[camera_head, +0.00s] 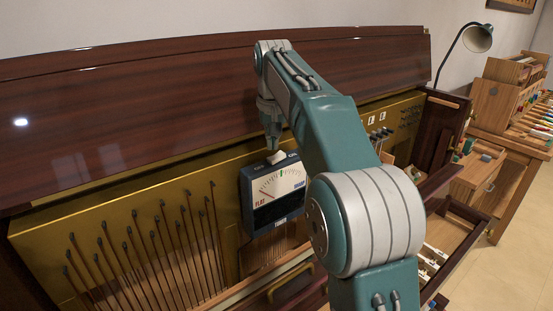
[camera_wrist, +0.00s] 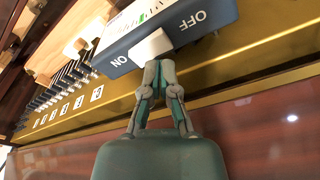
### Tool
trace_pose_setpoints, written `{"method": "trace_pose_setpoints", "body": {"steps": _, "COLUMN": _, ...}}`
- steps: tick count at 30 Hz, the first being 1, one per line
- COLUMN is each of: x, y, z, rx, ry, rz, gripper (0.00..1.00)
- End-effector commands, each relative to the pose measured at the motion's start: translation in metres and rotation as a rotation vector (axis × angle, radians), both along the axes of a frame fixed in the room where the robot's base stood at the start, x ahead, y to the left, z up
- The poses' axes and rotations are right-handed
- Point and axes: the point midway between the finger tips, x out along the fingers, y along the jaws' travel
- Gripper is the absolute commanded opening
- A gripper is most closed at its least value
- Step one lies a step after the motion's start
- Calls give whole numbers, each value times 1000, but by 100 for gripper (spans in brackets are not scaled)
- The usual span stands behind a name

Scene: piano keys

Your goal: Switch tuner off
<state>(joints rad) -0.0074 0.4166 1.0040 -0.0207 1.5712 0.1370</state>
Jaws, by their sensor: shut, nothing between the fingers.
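The tuner (camera_head: 273,196) is a dark blue box with a white dial marked FLAT and SHARP, fixed on the brass-coloured panel inside the piano. A green mark shows near the top of its dial. Its top face carries a white switch (camera_wrist: 151,47) between the labels ON and OFF, which appear upside down in the wrist view. The switch's exact position is unclear. My gripper (camera_wrist: 160,72) is shut and empty, its fingertips right beside the switch; contact cannot be told. In the head view my gripper (camera_head: 272,143) points down just above the tuner's top.
The raised wooden lid (camera_head: 150,95) stands behind my arm. Several thin rods with dark tips (camera_head: 160,235) rise left of the tuner. Tuning pins and white tags (camera_head: 371,120) line the panel at right. A lamp (camera_head: 478,38) and a wooden tool bench (camera_head: 500,105) stand farther right.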

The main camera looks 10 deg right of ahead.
Motion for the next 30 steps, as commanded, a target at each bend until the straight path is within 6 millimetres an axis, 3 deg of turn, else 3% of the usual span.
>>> {"method": "trace_pose_setpoints", "body": {"steps": 19, "x": 0, "y": 0, "z": 44, "rx": 0, "ry": 0, "rz": 0, "gripper": 0}}
{"method": "trace_pose_setpoints", "body": {"steps": 30, "x": 0, "y": 0, "z": 48, "rx": 0, "ry": 1, "rz": 0, "gripper": 0}}
